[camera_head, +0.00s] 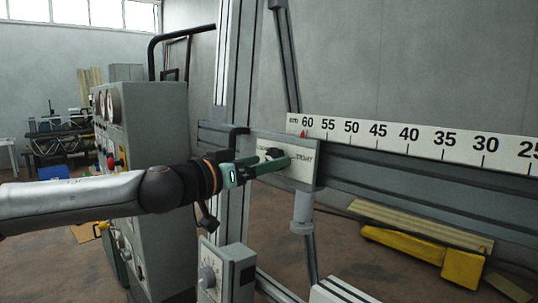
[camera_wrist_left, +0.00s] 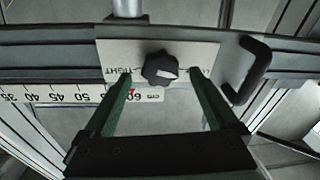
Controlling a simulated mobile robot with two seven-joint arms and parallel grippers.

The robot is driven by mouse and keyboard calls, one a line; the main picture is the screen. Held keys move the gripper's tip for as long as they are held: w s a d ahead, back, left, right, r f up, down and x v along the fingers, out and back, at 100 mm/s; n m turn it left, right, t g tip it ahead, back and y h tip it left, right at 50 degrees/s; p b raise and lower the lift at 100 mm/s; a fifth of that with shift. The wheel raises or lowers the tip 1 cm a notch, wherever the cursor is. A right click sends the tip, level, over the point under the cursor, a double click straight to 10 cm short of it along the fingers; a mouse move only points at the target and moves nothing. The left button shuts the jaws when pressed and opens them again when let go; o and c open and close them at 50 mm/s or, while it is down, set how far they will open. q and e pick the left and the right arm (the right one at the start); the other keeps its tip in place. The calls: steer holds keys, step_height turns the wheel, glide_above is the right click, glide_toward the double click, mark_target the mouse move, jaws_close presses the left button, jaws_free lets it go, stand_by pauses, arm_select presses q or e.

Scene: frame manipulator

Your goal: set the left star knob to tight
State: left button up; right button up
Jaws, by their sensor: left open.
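The left star knob (camera_head: 273,153) is black and sits on a pale plate (camera_head: 301,172) on the grey carriage beside the upright. In the left wrist view the knob (camera_wrist_left: 158,66) has a whitish mark on its face. The word TIGHT stands on the plate left of the knob in that view; a partly hidden label is at right. My left gripper (camera_head: 272,164) reaches in from the left at the plate. Its open green fingers (camera_wrist_left: 160,80) stand on either side of the knob, with visible gaps; whether they reach its depth is unclear. My right gripper is out of view.
A black handle (camera_wrist_left: 247,68) sticks out close to the right finger in the wrist view. A white centimetre scale (camera_head: 420,138) runs along the rail, with a red pointer near 60. A grey control cabinet (camera_head: 153,115) stands behind my arm; a grey box (camera_head: 227,270) is below.

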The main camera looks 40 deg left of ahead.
arm_select(q)
steer(key=shift+w+p, duration=0.3)
steer(key=shift+w, duration=0.6)
steer(key=c, duration=1.4)
steer(key=shift+o, duration=0.2)
